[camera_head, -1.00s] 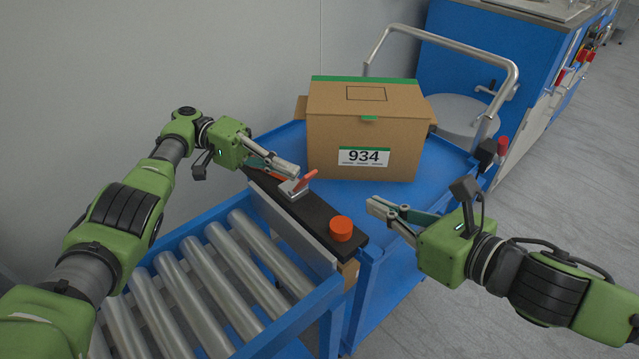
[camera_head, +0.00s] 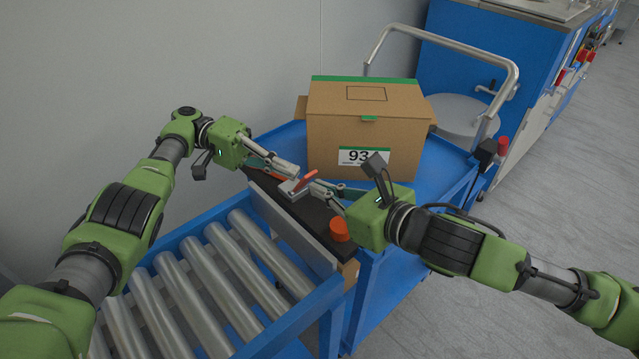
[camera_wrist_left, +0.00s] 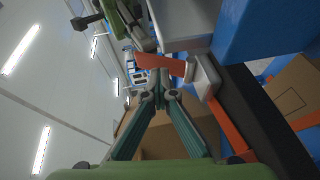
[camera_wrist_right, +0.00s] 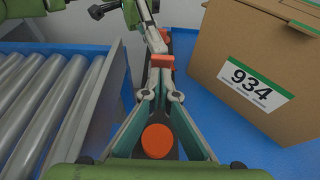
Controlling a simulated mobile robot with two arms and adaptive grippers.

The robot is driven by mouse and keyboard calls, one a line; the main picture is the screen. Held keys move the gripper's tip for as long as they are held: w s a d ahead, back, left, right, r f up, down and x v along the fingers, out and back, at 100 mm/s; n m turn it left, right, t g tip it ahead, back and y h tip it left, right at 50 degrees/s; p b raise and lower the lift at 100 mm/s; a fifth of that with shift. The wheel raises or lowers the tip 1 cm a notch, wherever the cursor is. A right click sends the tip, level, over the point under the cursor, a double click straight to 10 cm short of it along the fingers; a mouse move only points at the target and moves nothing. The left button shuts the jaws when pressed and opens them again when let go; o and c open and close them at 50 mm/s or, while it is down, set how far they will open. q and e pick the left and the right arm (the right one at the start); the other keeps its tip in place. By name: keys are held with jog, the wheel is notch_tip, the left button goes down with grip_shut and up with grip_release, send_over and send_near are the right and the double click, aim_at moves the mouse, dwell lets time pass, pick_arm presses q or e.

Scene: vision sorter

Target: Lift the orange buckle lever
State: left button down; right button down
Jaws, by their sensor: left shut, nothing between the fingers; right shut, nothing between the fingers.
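The orange buckle lever (camera_head: 304,181) sticks up from its grey metal bracket (camera_head: 292,188) on a black bar (camera_head: 285,212). It shows in the left wrist view (camera_wrist_left: 160,64) just beyond the fingertips, and in the right wrist view (camera_wrist_right: 161,61) just past the fingertips. My left gripper (camera_head: 297,173) is shut and empty, at the lever's left side. My right gripper (camera_head: 314,182) is shut and empty, with its tips close to the lever from the right. Whether either gripper touches the lever cannot be told.
A round orange knob (camera_head: 339,230) stands at the bar's near end, beside my right gripper. A brown box (camera_head: 350,130) labelled 934 sits on the blue cart (camera_head: 440,165) behind. A roller conveyor (camera_head: 215,275) lies at front left.

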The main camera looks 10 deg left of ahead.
dwell(0.3)
dwell(0.6)
pick_arm(q)
jog(key=c, duration=0.7)
grip_release()
jog(key=shift+s+d, duration=0.1)
jog(key=shift+s, duration=0.05)
jog(key=shift+f, duration=0.25)
